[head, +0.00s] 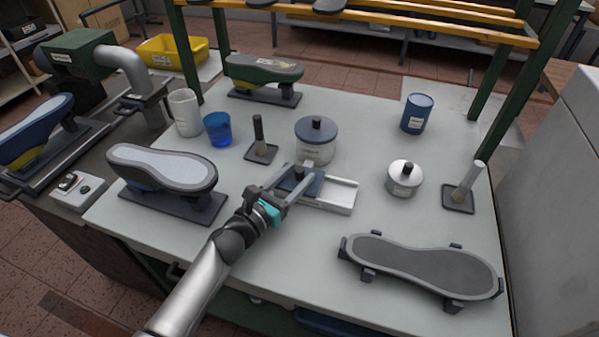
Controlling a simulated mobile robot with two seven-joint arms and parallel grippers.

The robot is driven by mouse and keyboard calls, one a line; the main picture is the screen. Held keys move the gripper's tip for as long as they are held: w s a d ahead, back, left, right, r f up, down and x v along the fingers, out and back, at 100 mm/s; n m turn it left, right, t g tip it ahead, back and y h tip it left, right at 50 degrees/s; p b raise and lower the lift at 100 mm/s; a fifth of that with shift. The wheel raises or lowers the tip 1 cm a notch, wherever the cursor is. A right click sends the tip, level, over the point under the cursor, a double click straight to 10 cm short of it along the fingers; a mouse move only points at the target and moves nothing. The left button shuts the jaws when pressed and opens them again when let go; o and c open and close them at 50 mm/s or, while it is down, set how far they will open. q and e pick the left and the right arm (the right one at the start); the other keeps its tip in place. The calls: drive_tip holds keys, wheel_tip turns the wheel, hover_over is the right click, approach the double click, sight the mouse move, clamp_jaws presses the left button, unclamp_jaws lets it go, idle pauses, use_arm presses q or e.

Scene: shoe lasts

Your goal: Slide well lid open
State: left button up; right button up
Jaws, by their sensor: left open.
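A low, pale metal well (341,194) lies near the middle of the table. Its right part shows as a bare, shallow channel with raised edges. A dark blue sliding lid (303,181) covers its left part. My left gripper (297,179) reaches in from the lower left, with its open fingers at the lid. The fingers partly hide the lid and the well's left end, so I cannot tell whether they touch the lid. My right gripper is not in view.
A lidded blue-topped pot (316,143) stands close behind the well. A smaller lidded pot (405,179) stands to its right. A shoe last (165,170) lies left of my arm. A sole-shaped plate (420,265) lies front right. The table (290,245) is clear in front of the well.

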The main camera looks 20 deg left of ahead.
use_arm(q)
drive_tip(key=shift+x, duration=0.8)
clamp_jaws()
idle(1.0)
